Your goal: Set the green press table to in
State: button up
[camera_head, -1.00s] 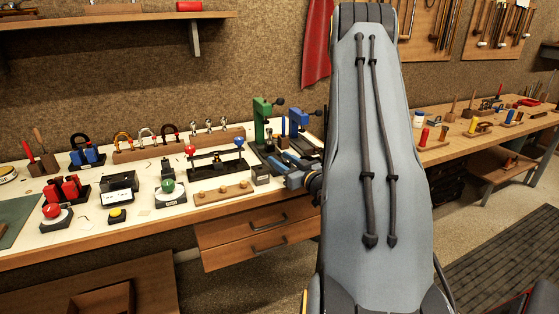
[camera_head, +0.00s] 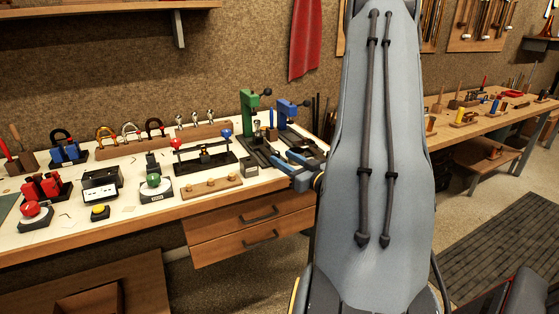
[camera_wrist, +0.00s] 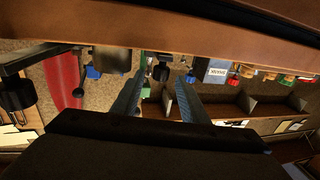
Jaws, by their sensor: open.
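The green press (camera_head: 249,105) stands upright at the right end of the white-topped bench, beside a blue press (camera_head: 286,113). Its dark base (camera_head: 256,150) extends toward the front. I cannot make out the table's setting at this size. My gripper (camera_head: 283,160) is over the bench's right end, just in front of the two presses and right of the green one's base. Its blue-grey fingers are apart and hold nothing visible. In the wrist view my gripper (camera_wrist: 158,84) is also open, with a dark knob beyond the gap. I cannot tell whether it touches anything.
Left of the presses are a stand with red and blue knobs (camera_head: 204,157), a wooden block with pegs (camera_head: 211,187) and a green-knobbed scale (camera_head: 155,185). Drawers (camera_head: 250,226) lie below. A second bench (camera_head: 480,125) stands at right. My arm hides the space between.

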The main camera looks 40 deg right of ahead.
aim_at(278, 156)
jog(key=s+b, duration=0.1)
jog(key=b, duration=0.1)
jog(key=shift+s+f+b, duration=0.3)
jog(key=shift+s, duration=0.1)
jog(key=shift+w+r, duration=0.2)
jog(key=shift+w, duration=3.1)
jog(key=shift+c, duration=0.4)
grip_shut()
